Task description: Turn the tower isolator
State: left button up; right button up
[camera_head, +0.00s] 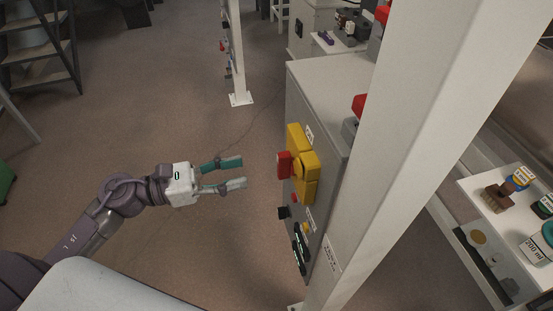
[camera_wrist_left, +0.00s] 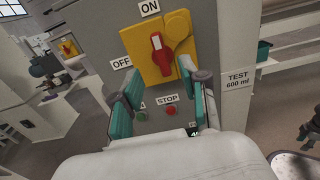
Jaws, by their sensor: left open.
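The tower isolator is a yellow switch plate (camera_head: 308,184) with a red handle (camera_head: 284,164) on the front of a grey cabinet. In the left wrist view the red handle (camera_wrist_left: 161,57) stands roughly upright, its white mark towards the ON label (camera_wrist_left: 149,7); an OFF label (camera_wrist_left: 122,63) sits left of the plate. My left gripper (camera_head: 242,173) is open and empty, its fingers pointing at the isolator with a clear gap before the handle. In the wrist view its fingers frame the panel below the handle. My right gripper is not in view.
Below the isolator are a red STOP button (camera_wrist_left: 171,110) and other panel controls. A white post (camera_head: 400,130) stands close right of the cabinet (camera_head: 325,85). A shelf (camera_head: 490,210) with bottles is at the right. The floor left of the cabinet is clear.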

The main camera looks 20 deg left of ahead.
aim_at(278, 164)
pick_arm(q)
jog(key=p+x, duration=0.2)
jog(key=x, duration=0.6)
jog(key=shift+a+r, duration=0.1)
jog(key=shift+r, duration=0.1)
jog(key=shift+w+d+f, duration=0.15)
jog(key=shift+w+d, duration=0.15)
jog(key=shift+d, duration=0.2)
jog(key=shift+c, duration=0.8)
grip_shut()
